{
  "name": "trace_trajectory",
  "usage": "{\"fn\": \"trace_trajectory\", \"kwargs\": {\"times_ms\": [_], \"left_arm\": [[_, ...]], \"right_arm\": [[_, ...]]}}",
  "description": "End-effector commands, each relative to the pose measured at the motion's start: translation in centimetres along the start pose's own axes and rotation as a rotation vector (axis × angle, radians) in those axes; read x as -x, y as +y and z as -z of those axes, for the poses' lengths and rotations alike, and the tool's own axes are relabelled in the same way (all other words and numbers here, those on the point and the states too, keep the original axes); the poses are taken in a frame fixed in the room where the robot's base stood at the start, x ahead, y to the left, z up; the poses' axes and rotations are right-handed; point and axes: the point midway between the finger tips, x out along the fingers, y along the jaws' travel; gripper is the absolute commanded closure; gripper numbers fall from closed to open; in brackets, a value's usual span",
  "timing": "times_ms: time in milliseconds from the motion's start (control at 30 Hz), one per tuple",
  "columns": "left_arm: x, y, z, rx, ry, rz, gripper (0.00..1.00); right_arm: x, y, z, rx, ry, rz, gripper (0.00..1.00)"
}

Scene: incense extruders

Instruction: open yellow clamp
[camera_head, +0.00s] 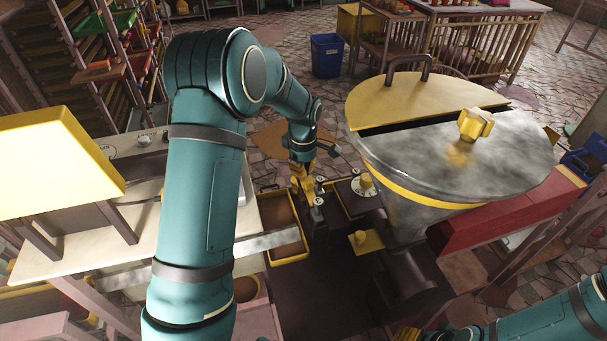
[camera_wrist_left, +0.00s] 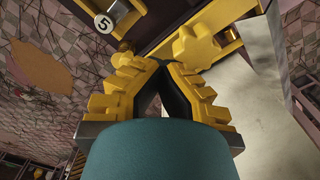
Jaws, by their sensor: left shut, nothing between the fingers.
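My left gripper (camera_head: 308,188) points down over the dark machine bed. In the left wrist view its yellow ridged fingers (camera_wrist_left: 160,66) meet at the tips, shut and empty. A yellow lobed knob (camera_wrist_left: 196,48) is just beyond and right of the fingertips; I cannot tell if they touch or whether this is the clamp. In the head view, a yellow knob on a pale disc (camera_head: 363,184) is right of the gripper, and a yellow square piece with a knob (camera_head: 364,241) is lower. Part of my right gripper (camera_head: 407,333) shows at the bottom edge, its jaws unclear.
A large metal hopper (camera_head: 410,212) with a half-yellow lid and yellow lid knob (camera_head: 475,125) stands close on the right. A yellow-rimmed tray (camera_head: 290,258) lies left of the bed. A white disc marked 5 (camera_wrist_left: 104,23) shows in the wrist view.

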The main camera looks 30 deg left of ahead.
Motion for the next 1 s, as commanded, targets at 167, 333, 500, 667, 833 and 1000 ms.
{"fn": "trace_trajectory", "kwargs": {"times_ms": [167,333,500,667,833,1000], "left_arm": [[-0.16,0.01,-0.82,-0.007,-0.011,0.004,1.0],[-0.25,-0.09,-0.97,-0.009,-0.013,0.009,1.0],[-0.31,-0.15,-1.12,-0.01,-0.016,0.012,1.0],[-0.36,-0.19,-1.18,-0.011,-0.016,0.013,1.0],[-0.4,-0.21,-1.23,-0.012,-0.017,0.015,1.0],[-0.42,-0.22,-1.27,-0.012,-0.017,0.015,1.0]], "right_arm": [[-0.03,-0.03,-0.02,0.001,0.0,0.001,0.39],[-0.03,-0.03,-0.02,0.001,0.0,0.001,0.39],[-0.04,-0.03,-0.02,0.001,0.0,0.0,0.39],[-0.04,-0.02,-0.02,0.001,0.0,0.0,0.39],[-0.04,-0.02,-0.02,0.001,0.0,0.0,0.39],[-0.04,-0.02,-0.02,0.001,0.0,0.0,0.39]]}}
